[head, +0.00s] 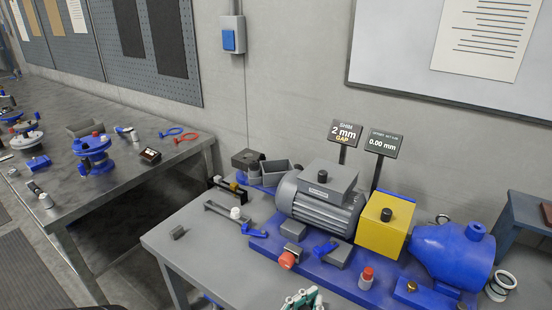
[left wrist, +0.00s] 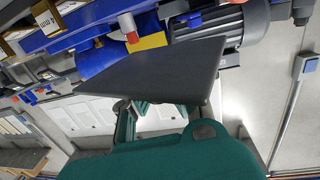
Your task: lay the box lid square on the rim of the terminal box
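The terminal box (head: 328,178) is a grey box on top of the finned grey motor (head: 318,208). From this angle I cannot make out the inside of its rim. The lid is not visible in the head view. My right gripper is not in view.
A yellow guard (head: 381,226) and a blue pump (head: 450,254) stand right of the motor. Two small signs (head: 345,132) rise behind it. A red button (head: 288,259) and small grey blocks lie in front. The bench's left front corner is mostly clear.

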